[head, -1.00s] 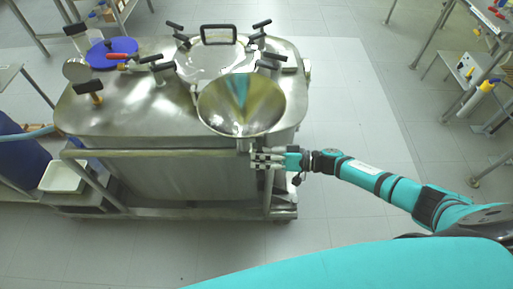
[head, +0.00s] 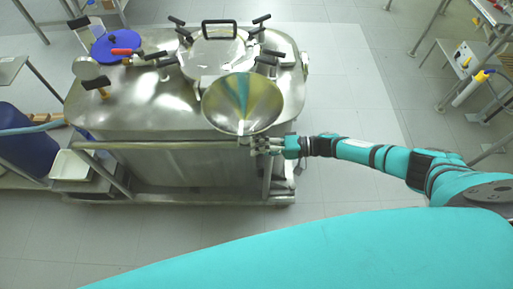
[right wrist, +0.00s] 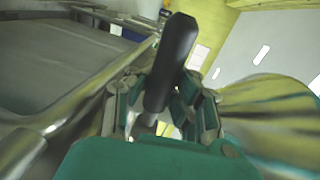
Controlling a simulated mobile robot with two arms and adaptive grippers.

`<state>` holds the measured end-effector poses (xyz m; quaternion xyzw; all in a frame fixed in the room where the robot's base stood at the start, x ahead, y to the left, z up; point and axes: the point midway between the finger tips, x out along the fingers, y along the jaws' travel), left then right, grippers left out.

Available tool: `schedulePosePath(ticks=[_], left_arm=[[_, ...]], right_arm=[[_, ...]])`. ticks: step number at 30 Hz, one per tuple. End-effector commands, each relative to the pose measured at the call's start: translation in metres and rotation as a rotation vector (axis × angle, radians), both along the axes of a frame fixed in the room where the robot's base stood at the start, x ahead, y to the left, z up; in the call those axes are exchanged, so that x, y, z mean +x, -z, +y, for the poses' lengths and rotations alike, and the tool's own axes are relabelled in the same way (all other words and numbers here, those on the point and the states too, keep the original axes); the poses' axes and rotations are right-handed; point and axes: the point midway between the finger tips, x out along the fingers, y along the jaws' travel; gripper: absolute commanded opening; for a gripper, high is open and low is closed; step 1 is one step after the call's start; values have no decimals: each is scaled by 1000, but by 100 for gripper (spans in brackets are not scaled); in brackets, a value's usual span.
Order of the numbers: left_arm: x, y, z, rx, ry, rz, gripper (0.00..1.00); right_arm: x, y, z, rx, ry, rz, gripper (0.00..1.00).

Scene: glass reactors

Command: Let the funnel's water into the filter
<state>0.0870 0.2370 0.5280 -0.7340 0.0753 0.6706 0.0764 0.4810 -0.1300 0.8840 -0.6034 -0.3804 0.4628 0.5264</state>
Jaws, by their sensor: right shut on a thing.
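The wide steel funnel (head: 243,104) stands at the front right edge of the steel filter vessel (head: 145,112), its bowl facing up. It shows pale and teal reflections; I cannot tell the water level. My right gripper (head: 262,146) is just under the funnel's front, beside the vessel's front rail. In the right wrist view its fingers (right wrist: 163,108) are shut on a black handle (right wrist: 174,50) that sticks up between them. The funnel's shiny side (right wrist: 275,115) fills the right of that view. The handle's joint and the funnel's outlet are hidden. My left gripper is not in view.
The vessel's round lid (head: 219,62) has a black grip and several clamp handles around it. A blue round cap (head: 115,46) lies at the back left. A steel rail (head: 160,145) runs along the vessel's front. A white tray (head: 72,165) is at lower left.

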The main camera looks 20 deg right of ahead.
Motion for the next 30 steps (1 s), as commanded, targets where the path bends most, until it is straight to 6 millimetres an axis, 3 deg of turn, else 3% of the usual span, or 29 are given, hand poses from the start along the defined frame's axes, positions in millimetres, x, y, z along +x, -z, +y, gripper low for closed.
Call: schedulePosePath(ticks=[1,17,18,26,30], left_arm=[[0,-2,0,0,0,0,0],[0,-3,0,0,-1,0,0],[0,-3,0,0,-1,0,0],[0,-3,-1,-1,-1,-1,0],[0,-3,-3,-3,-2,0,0]], right_arm=[[2,0,-8,-9,9,9,0],[2,-2,-8,3,11,39,0],[2,-2,-8,3,12,39,12],[1,-2,-5,4,7,36,46],[1,-2,-4,5,5,35,47]])
